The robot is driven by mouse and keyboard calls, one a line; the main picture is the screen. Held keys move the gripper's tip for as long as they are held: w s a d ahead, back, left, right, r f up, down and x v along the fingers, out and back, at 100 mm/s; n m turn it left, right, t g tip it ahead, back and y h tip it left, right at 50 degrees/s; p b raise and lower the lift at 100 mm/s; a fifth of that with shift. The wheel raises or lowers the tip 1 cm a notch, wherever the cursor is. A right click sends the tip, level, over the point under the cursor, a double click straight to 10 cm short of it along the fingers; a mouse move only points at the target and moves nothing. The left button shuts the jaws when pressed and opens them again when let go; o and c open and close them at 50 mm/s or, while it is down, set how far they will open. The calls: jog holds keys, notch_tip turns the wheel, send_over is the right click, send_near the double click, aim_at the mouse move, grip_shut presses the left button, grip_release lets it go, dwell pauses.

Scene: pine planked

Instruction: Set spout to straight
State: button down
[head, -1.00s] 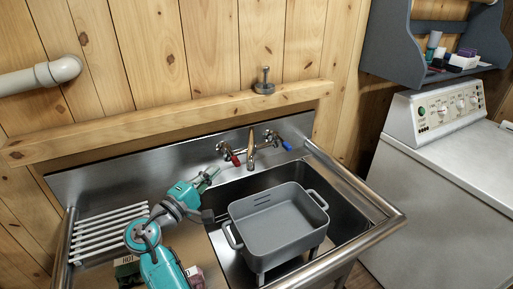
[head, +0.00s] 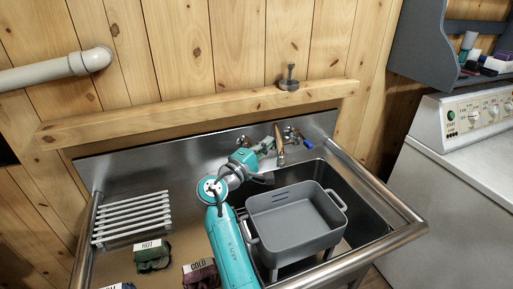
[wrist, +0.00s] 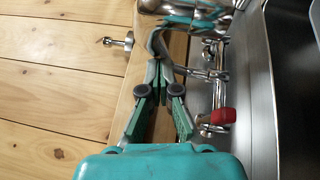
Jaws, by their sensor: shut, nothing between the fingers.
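The faucet's metal spout (head: 280,146) comes out from the back wall of the sink and points forward, near the back left of the basin. The blue tap handle (head: 307,143) is right of the spout.
A grey tub (head: 295,222) stands on a support in the basin. A white drying rack (head: 133,217) and cloths labelled HOT (head: 152,260) and COLD (head: 200,276) lie left. A wooden ledge (head: 200,112) runs above, bearing a small metal piece (head: 289,80).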

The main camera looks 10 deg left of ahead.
aim_at(281, 144)
jog(key=shift+d, duration=0.3)
jog(key=d+y, duration=0.1)
jog(key=d+n+y, duration=0.1)
jog(key=d+n+t+y, duration=0.1)
jog(key=shift+w+d, duration=0.25)
jog(key=shift+w, duration=0.1)
jog(key=shift+w+d+y, duration=0.25)
jog(key=shift+d+y, duration=0.05)
jog(key=shift+d, duration=0.45)
